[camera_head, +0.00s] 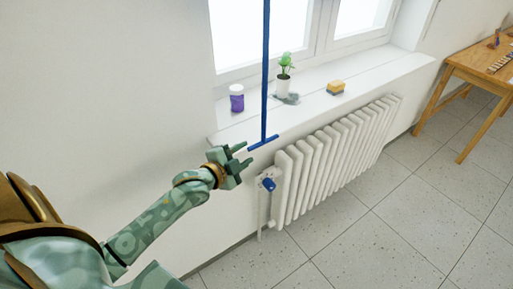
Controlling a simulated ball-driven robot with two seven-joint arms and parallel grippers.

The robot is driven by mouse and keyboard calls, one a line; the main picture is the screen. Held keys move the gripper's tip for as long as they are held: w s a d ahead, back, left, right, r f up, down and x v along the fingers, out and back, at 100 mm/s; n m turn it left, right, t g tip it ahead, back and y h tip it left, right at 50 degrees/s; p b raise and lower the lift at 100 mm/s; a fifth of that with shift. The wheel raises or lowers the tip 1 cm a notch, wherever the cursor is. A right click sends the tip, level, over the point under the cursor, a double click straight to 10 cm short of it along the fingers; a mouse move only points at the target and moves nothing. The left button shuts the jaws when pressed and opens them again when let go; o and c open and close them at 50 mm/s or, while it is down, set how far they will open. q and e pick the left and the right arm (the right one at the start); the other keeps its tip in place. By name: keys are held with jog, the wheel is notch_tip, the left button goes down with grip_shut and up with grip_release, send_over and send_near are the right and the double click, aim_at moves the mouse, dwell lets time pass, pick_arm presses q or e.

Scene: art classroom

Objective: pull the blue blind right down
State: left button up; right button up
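A blue pull strip (265,70) hangs straight down in front of the window and ends in a short blue crossbar (264,142) at about sill height. The blue blind itself is not in view; the strip runs out of the top of the picture. My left gripper (247,154) is open, its two fingers spread and pointing right, close to the left end of the crossbar. I cannot tell whether it touches the bar. My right gripper is not in view.
The white windowsill (385,67) holds a purple-and-white jar (237,98), a potted plant (283,84), a grey cloth (291,99) and a yellow sponge (336,87). Below is a white radiator (335,155) with a blue valve knob (268,184). A wooden table (478,66) stands right; tiled floor is clear.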

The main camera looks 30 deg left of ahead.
aim_at(251, 150)
pick_arm(q)
jog(key=b+x, duration=0.1)
jog(key=x, duration=0.5)
jog(key=shift+w+f, duration=0.1)
jog(key=shift+w, duration=0.15)
grip_shut()
